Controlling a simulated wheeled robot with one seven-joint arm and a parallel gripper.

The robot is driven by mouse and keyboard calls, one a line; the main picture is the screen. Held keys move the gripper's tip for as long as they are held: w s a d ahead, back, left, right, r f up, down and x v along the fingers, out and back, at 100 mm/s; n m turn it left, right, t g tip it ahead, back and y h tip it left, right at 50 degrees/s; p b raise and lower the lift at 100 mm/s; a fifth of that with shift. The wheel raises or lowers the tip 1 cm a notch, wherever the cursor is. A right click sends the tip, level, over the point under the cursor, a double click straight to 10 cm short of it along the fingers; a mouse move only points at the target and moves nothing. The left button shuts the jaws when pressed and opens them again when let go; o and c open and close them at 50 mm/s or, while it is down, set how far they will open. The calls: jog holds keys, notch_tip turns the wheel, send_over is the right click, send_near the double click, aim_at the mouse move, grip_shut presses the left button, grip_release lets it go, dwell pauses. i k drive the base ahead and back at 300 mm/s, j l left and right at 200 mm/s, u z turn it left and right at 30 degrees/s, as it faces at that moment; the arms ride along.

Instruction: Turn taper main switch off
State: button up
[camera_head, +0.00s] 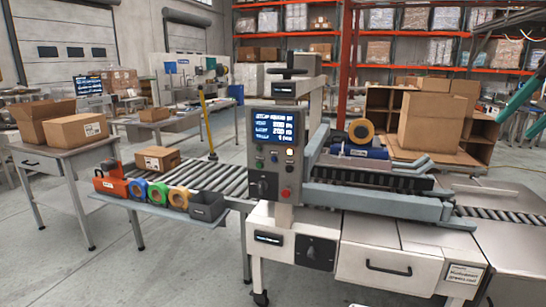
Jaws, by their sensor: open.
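The taper (300,210) stands at the centre, with a grey upright control panel (253,140) on its front left. The panel has a lit screen (282,124), small coloured buttons, a red button (286,193) and a black rotary knob (263,185). A second black rotary switch (316,252) sits on a dark plate on the white cabinet below. I cannot tell the position of either, and their labels are too small to read. My gripper is not in view.
A roller conveyor (210,180) runs left from the taper, with a shelf of tape rolls (158,193) along its front. A carton (158,158) sits on the conveyor. A table with cartons (68,158) stands at left. A drawer (388,268) lies right of the lower switch. Floor at front left is clear.

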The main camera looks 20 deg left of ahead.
aim_at(262, 185)
jog(key=i+j+u, duration=0.35)
jog(key=i+u, duration=0.3)
jog(key=i, duration=0.2)
